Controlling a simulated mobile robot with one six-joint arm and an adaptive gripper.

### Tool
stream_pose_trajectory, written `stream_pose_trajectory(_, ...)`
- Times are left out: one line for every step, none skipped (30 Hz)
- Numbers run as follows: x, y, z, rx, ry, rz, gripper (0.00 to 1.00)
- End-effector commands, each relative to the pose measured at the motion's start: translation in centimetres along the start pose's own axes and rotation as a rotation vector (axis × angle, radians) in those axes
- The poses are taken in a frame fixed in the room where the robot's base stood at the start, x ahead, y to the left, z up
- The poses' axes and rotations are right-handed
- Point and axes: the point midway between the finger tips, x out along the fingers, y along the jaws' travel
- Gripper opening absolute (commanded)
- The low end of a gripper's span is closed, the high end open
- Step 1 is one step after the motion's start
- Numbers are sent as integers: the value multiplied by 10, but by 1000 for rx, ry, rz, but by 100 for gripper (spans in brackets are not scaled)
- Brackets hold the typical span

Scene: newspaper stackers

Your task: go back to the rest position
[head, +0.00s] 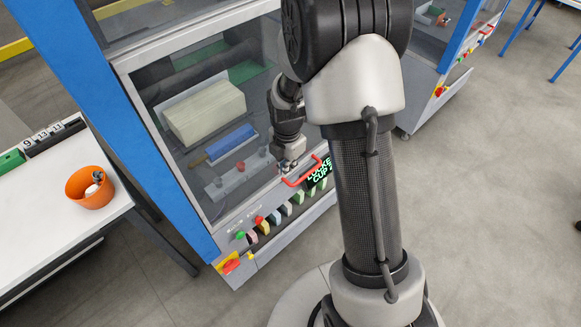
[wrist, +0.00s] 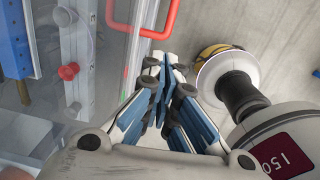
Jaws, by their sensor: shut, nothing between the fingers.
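My gripper (head: 287,168) is at the front of the glazed machine, close to the red door handle (head: 301,181). In the wrist view my gripper (wrist: 165,62) has its blue-padded fingers together with nothing between them. The red handle (wrist: 172,22) passes just beyond the fingertips there, and a gap seems to show between them. Whether they touch cannot be told for sure in the head view. My arm hides part of the machine's right side.
The machine's glass door (head: 190,85) appears closed, with a pale block and a blue roller behind it. Coloured buttons and a green-lit display (head: 319,173) line the panel. A white table (head: 55,195) with an orange pot (head: 89,199) stands left.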

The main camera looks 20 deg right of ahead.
Motion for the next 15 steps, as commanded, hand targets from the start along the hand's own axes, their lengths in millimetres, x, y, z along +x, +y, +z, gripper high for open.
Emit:
stream_pose_trajectory(-13,1,1,0,-1,3,0)
stream_pose_trajectory(-18,0,1,1,-1,3,0)
stream_pose_trajectory(-23,0,0,1,-1,1,0)
stream_pose_trajectory(-26,0,1,1,-1,1,0)
stream_pose_trajectory(-30,0,1,1,-1,1,0)
stream_pose_trajectory(-33,0,1,1,-1,1,0)
stream_pose_trajectory(-35,0,1,1,0,1,0)
stream_pose_trajectory(-36,0,0,1,0,0,0)
stream_pose_trajectory(-38,0,0,1,0,-1,0)
stream_pose_trajectory(-38,0,0,1,1,-1,0)
stream_pose_trajectory(-39,0,0,1,1,-1,0)
stream_pose_trajectory(-39,0,0,1,1,-1,0)
stream_pose_trajectory(-39,0,0,1,1,-1,0)
stream_pose_trajectory(-39,0,0,1,1,-1,0)
stream_pose_trajectory(-39,0,0,1,1,-1,0)
